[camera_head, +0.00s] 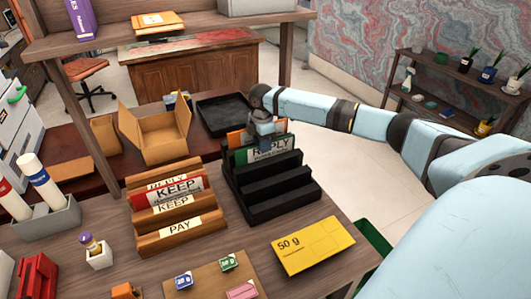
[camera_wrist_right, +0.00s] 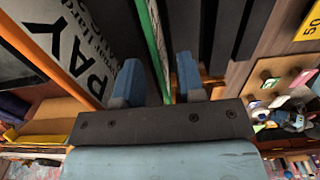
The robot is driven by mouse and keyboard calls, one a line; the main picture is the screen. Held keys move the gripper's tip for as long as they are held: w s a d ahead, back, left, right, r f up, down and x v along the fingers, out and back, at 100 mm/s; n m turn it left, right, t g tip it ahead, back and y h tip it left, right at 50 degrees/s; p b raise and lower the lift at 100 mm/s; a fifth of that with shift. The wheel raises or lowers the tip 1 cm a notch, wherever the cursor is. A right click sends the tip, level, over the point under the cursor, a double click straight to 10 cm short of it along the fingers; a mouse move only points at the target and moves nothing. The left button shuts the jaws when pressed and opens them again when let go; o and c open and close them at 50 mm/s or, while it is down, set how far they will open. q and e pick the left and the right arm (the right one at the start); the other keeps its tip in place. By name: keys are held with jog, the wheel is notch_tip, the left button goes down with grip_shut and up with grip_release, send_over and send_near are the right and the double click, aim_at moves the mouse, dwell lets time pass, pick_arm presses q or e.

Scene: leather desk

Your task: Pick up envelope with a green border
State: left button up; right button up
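An envelope with a green border (camera_head: 284,143), marked REPLY, stands upright in the rear slot of a black stepped rack (camera_head: 285,188). My right gripper (camera_head: 265,128) is above it at the back of the rack. In the right wrist view, the two blue fingers of my right gripper (camera_wrist_right: 158,80) are spread apart. The green edge of the envelope (camera_wrist_right: 155,45) runs between them, with gaps on both sides. An orange-edged envelope (camera_wrist_right: 85,45) marked PAY is left of the fingers there. My left gripper is not in view.
A wooden stepped rack (camera_head: 180,240) with envelopes marked KEEP and PAY is left of the black rack. An open cardboard box (camera_head: 160,145) and a black tray (camera_head: 222,118) are behind. A yellow 50 g package (camera_head: 312,245) lies at front right.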

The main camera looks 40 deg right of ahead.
jog(key=shift+c, duration=0.2)
grip_shut()
jog(key=shift+r, duration=0.1)
notch_tip(320, 180, up, 10)
dwell(0.3)
